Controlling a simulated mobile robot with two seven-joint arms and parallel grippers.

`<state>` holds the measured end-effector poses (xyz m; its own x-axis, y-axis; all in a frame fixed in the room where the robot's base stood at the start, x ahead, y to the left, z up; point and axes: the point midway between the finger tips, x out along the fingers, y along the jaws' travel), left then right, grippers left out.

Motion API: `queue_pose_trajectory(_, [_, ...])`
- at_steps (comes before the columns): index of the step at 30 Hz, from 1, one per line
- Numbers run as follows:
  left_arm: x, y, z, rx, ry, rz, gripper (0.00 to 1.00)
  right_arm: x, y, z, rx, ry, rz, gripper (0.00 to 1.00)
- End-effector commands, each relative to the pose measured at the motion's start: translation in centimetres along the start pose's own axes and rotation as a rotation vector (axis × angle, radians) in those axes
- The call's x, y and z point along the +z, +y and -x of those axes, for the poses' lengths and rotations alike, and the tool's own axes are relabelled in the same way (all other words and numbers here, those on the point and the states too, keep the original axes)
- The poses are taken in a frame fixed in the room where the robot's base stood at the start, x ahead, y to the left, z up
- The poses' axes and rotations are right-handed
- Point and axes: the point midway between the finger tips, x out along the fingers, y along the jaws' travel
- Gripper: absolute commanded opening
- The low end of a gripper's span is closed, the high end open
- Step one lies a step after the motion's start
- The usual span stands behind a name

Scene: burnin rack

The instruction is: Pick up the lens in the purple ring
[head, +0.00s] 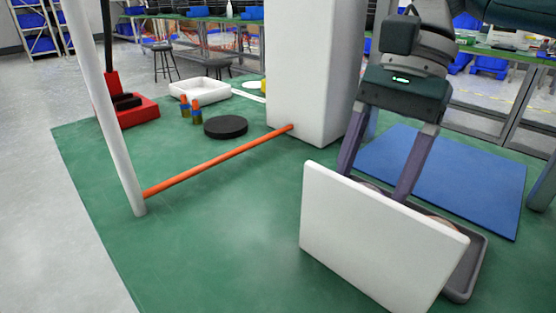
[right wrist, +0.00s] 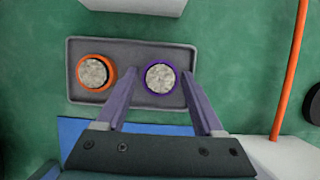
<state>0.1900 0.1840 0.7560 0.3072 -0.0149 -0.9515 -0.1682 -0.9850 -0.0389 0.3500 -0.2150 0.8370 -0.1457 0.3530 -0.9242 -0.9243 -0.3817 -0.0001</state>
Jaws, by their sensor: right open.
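The lens in the purple ring (right wrist: 160,77) lies in the right half of a grey tray (right wrist: 128,46) in the right wrist view. It has a speckled pale face. My right gripper (right wrist: 161,86) is open, with one finger on each side of the purple ring in that view. I cannot tell whether the fingers touch it. In the head view my right gripper (head: 375,186) points down behind a white panel (head: 375,240), which hides its fingertips and most of the tray (head: 468,272). My left gripper is not in view.
A lens in an orange ring (right wrist: 96,73) lies in the tray's left half. An orange bar (head: 220,158) runs between a white post (head: 105,110) and a white block (head: 312,70). A black disc (head: 226,127) lies behind the bar. A blue mat (head: 455,180) lies right.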

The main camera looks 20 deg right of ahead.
Motion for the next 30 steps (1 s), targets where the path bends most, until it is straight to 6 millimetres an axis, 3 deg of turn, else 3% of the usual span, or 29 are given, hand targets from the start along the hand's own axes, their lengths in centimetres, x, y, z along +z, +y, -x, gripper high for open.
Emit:
queue_pose_trajectory(4, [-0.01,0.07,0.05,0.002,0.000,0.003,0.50,0.03,-0.01,0.05,0.000,0.000,0.001,0.68])
queue_pose_trajectory(21, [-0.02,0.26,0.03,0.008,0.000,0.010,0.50,0.03,-0.01,0.07,0.000,0.000,0.001,0.03])
queue_pose_trajectory(30, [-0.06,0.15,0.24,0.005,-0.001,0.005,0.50,0.20,-0.04,0.51,-0.001,0.000,0.001,0.01])
